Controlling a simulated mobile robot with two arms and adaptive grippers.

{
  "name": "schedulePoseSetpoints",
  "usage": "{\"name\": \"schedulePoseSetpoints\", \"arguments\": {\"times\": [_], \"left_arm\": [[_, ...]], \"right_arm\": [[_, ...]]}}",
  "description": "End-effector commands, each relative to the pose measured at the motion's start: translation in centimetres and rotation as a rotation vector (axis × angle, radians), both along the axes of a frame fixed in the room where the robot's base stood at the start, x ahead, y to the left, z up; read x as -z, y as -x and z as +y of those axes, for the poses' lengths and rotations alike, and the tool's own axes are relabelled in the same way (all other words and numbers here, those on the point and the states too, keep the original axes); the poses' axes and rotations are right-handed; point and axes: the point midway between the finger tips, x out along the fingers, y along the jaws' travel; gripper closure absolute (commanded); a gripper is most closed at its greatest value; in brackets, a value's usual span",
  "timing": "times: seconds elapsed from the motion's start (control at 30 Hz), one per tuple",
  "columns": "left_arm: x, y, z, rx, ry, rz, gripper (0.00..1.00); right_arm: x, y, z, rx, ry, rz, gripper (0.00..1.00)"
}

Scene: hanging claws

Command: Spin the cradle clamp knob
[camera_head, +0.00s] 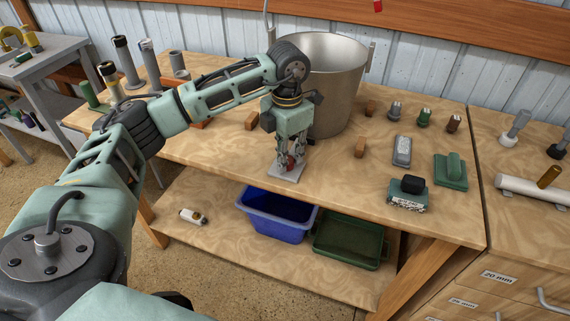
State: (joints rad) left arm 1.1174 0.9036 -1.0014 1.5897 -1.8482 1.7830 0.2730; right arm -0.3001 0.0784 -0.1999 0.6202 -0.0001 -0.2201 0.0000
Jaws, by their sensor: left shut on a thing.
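The cradle clamp appears as a small light-grey plate (285,177) on the workbench, near its front edge. A small red knob (291,162) stands above the plate, partly hidden by my fingers. My left gripper (290,160) points straight down over the plate, and its fingers are shut on the red knob. The rest of the clamp is hidden behind the fingers. My right gripper is not in view.
A large metal bucket (335,85) stands just behind my left gripper. A blue bin (278,215) and a dark green tray (350,240) sit on the lower shelf.

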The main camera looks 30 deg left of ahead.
Motion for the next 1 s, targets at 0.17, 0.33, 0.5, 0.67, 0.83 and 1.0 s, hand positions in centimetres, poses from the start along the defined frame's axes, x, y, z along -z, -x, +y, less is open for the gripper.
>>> {"name": "schedulePoseSetpoints", "arguments": {"times": [0.17, 0.33, 0.5, 0.67, 0.83, 1.0], "left_arm": [[-0.51, -0.52, -0.82, 0.017, 0.020, -0.021, 1.00], [-0.48, -0.55, -0.83, 0.042, 0.020, -0.022, 1.00], [-0.43, -0.66, -0.94, 0.256, 0.019, -0.025, 1.00], [-0.54, -0.63, -0.92, 0.315, 0.018, -0.023, 0.72], [-0.35, -0.50, -0.66, 0.310, 0.013, -0.018, 0.57], [-0.22, -0.41, -0.49, 0.306, 0.010, -0.013, 0.50]], "right_arm": [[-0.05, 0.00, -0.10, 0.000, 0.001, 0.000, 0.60], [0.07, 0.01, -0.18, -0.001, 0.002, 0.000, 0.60], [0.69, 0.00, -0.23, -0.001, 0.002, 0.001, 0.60], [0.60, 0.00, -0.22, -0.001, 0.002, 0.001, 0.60], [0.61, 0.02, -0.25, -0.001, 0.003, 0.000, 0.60], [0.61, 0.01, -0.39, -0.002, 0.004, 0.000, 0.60]]}}
